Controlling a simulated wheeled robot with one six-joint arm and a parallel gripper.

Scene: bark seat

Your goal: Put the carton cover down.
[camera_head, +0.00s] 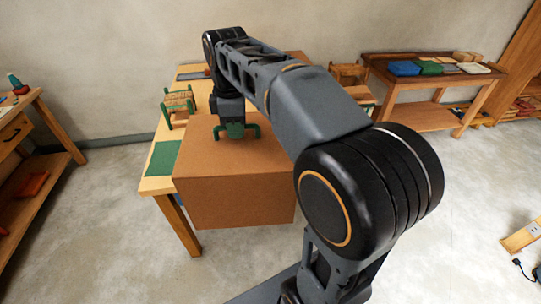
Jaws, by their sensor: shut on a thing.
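The carton cover (235,200) is a large plain brown box with its closed flat top up, in the middle of the head view. It is level and in front of much of the wooden table (155,185). Whether its lower edge touches the table or hangs above it, I cannot tell. My gripper (236,133) points down at the cover's top, with green parts at its end, and is shut on the cover. The exact grip is too small to make out. What is under or behind the cover is hidden.
A small seat with green legs and a woven top (178,104) stands on the table, left of the cover. A green mat (162,158) lies at the table's front left. A bench (22,120) is at far left, a shelf table (430,85) at back right.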

